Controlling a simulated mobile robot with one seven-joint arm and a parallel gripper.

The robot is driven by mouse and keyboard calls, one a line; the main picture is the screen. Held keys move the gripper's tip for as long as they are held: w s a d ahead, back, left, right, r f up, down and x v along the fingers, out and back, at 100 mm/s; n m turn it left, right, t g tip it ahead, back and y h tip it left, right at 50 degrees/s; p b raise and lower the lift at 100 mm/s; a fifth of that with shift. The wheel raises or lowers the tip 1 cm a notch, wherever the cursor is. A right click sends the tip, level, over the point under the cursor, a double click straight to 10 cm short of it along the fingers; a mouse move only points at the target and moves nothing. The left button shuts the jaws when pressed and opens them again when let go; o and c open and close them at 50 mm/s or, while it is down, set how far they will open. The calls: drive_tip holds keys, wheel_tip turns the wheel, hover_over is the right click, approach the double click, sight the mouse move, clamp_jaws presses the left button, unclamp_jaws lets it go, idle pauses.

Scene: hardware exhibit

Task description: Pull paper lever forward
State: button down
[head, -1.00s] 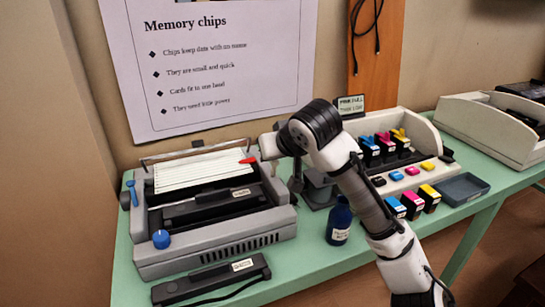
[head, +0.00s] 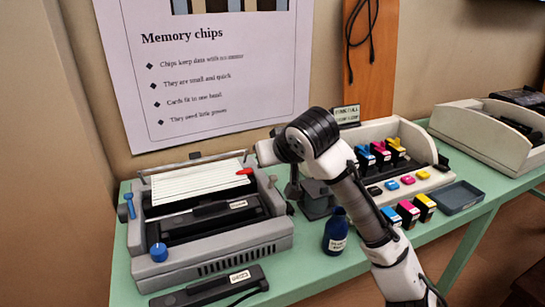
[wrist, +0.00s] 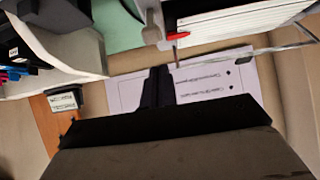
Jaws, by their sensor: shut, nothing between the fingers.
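A grey printer (head: 210,250) stands at the left of the green table with lined paper (head: 195,185) in it. A small red-tipped lever (head: 245,171) is at the paper's right edge; its red tip (wrist: 178,36) also shows in the wrist view. A blue-tipped lever (head: 130,200) stands at the printer's left side, and a blue knob (head: 158,252) is at its front left. I cannot tell which one is the paper lever. My gripper (wrist: 158,72) is shut and empty, its dark fingers below and left of the red tip in the wrist view. In the head view the fingers are not clearly seen.
A beige cartridge stand (head: 420,160) and a grey tray (head: 460,197) are to the right. A dark bar (head: 215,288) with a cable lies before the printer. A poster (head: 210,90) hangs behind.

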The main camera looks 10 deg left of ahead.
drive_tip(key=shift+w+a+r+p, duration=0.2)
drive_tip(key=shift+w+r+p, duration=0.15)
drive_tip(key=shift+r+p, duration=0.15)
drive_tip(key=s+d+r, duration=0.2)
drive_tip(key=s+r, duration=0.2)
drive_tip(key=r, duration=0.3)
drive_tip(key=shift+d+r+p, duration=0.3)
drive_tip(key=shift+d+p, duration=0.05)
drive_tip(key=shift+d, duration=0.05)
drive_tip(key=shift+s+f, duration=0.1)
drive_tip(key=shift+s, duration=0.05)
